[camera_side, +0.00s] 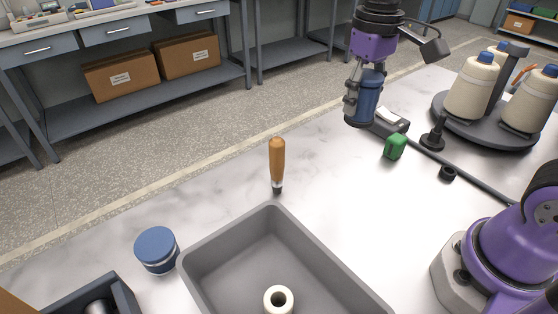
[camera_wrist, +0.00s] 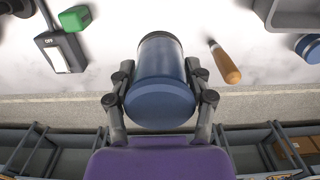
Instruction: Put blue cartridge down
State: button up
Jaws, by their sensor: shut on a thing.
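The blue cartridge (camera_side: 368,98) is a dark blue cylinder with a dark end band, held upright in my gripper (camera_side: 363,92) at the upper right of the side view. The cartridge also shows in the middle of the wrist view (camera_wrist: 160,80), with the gripper fingers (camera_wrist: 160,100) closed on both sides of it. In the side view its lower end appears above or near the back edge of the table; I cannot tell the exact gap to the surface.
A grey tray (camera_side: 203,272) holding a cream bobbin (camera_side: 278,299) stands at the front. A wooden-handled tool (camera_side: 277,160), blue-lidded jar (camera_side: 157,250), green block (camera_side: 395,146), switch box (camera_side: 391,119) and spool carousel (camera_side: 470,125) stand around. Marble between tool and green block is clear.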

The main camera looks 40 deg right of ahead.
jog(key=s+a+f+n, duration=0.2)
jog(key=a+f+n, duration=0.2)
jog(key=a+n, duration=0.3)
jog(key=n, duration=0.7)
send_over(319, 232)
notch_tip(319, 232, down, 11)
jog(key=shift+f, duration=0.15)
jog(key=shift+f, duration=0.2)
jog(key=o, duration=1.3)
jog(key=shift+c, duration=0.2)
jog(key=shift+r, duration=0.1)
